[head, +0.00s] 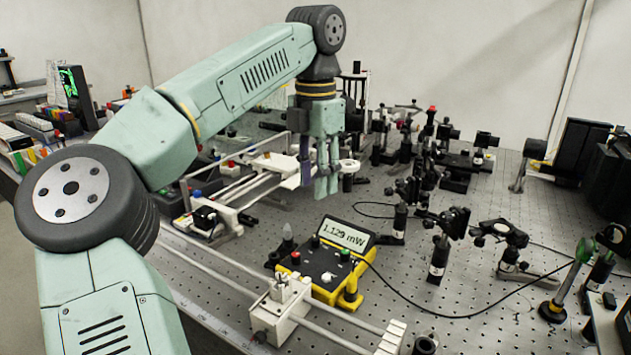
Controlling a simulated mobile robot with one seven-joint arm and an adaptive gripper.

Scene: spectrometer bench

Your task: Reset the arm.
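My arm rises from the lower left, bends over the bench and hangs down at the wrist. My gripper (316,190) points downward over the optical bench (300,215), behind the yellow power meter. Its fingers show close together at this angle, and I cannot tell whether there is a gap between them. I see no object clearly held. The fingertips overlap the white rail stage (277,163) in the picture; I cannot tell if they touch anything.
White rails (215,268) cross the front. Several black optical mounts (440,240) fill the right and back. Black boxes (580,150) stand far right.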

